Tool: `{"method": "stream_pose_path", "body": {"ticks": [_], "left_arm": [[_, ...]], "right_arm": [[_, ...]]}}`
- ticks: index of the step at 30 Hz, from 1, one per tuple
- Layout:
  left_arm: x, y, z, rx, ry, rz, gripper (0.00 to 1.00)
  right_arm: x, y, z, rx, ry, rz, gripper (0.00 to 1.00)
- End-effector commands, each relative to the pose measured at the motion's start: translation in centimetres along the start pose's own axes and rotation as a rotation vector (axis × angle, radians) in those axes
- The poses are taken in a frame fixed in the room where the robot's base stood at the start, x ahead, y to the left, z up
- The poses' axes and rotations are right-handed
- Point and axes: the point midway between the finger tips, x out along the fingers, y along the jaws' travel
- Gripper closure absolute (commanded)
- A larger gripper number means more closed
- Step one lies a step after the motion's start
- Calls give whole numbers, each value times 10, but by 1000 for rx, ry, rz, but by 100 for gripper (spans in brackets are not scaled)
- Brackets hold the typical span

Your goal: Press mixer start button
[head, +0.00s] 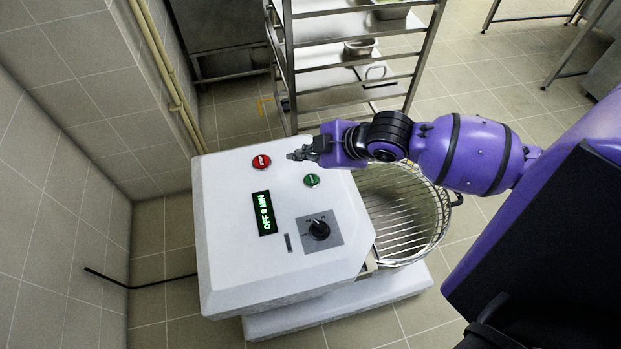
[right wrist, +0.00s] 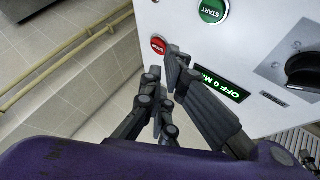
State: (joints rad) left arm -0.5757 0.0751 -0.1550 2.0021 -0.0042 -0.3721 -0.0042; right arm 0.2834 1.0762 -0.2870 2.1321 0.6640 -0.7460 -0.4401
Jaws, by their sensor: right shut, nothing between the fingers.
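The white mixer (head: 235,215) stands on the floor with its panel facing up toward me in the head view. A green start button (head: 312,180) and a red stop button (head: 261,162) sit near its far edge. In the right wrist view the green button (right wrist: 213,10) reads START and the red button (right wrist: 158,45) reads STOP. The display (head: 264,213) reads OFF 0 MIN. My right gripper (head: 294,155) is shut and empty, its fingertips between the two buttons in the head view. I cannot tell whether it touches the panel. My left gripper is not in view.
A black knob (head: 319,229) sits on the panel. A wire-guarded bowl (head: 405,210) is on the mixer's right side. A metal rack (head: 345,60) stands behind. A tiled wall (head: 50,180) and yellow pipes (head: 165,65) are at the left.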

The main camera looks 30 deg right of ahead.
Motion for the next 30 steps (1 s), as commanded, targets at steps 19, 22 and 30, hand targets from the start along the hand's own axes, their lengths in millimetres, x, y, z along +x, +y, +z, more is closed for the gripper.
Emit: {"method": "stream_pose_path", "body": {"ticks": [19,22,30], "left_arm": [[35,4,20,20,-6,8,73],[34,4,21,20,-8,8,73],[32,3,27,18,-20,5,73]], "right_arm": [[50,-37,36,1,1,0,100],[50,-37,36,1,1,0,100],[50,-36,36,1,1,0,100]]}}
